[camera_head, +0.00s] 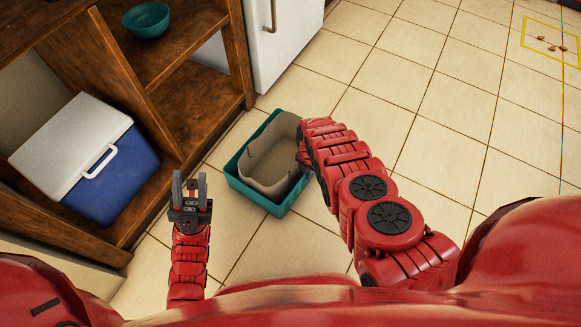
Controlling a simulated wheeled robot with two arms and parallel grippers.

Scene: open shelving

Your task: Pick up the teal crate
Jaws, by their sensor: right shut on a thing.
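The teal crate (240,186) is on the tiled floor in the middle of the head view, with a beige, bag-like thing (268,160) inside it. My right gripper (303,152) is at the crate's right side, shut on its rim; the red wrist hides most of the fingers. My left gripper (190,187) is to the left of the crate, apart from it. Its two fingers point up the picture with a gap between them, and it is empty.
Wooden open shelving (205,107) stands on the left, holding a blue and white cooler (113,180) and a teal bowl (147,20). A white appliance (285,45) is behind the crate. Small brown items (550,48) lie inside a yellow floor outline (552,20). The floor at right is mostly clear.

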